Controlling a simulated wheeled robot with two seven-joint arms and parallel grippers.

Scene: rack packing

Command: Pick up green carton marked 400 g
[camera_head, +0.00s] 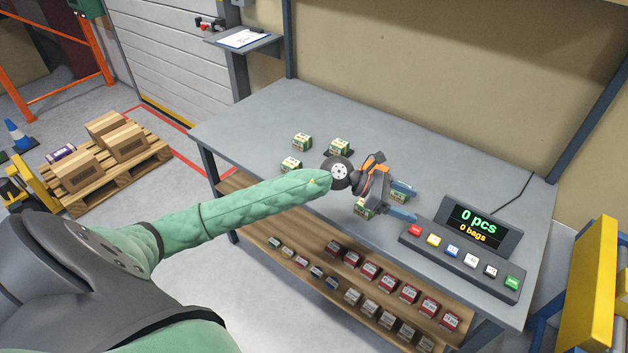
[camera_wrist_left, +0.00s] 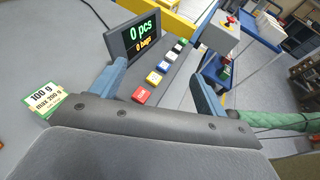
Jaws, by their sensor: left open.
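Several small green-and-white cartons stand on the grey table (camera_head: 440,160). One carton (camera_head: 302,141) is at the back left, another (camera_head: 340,147) is right of it, and a third (camera_head: 291,164) is in front. In the left wrist view, a carton (camera_wrist_left: 45,101) reads "100 g max 200 g", outside the fingers. My left gripper (camera_wrist_left: 158,75) is open and empty. My right gripper is out of view.
A display (camera_head: 475,227) reading 0 pcs, 0 bags and a row of coloured buttons (camera_head: 453,250) stand just right of my left gripper. A lower shelf (camera_head: 315,264) holds rows of small boxes. The table's back is clear. A pallet (camera_head: 110,170) with boxes stands left.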

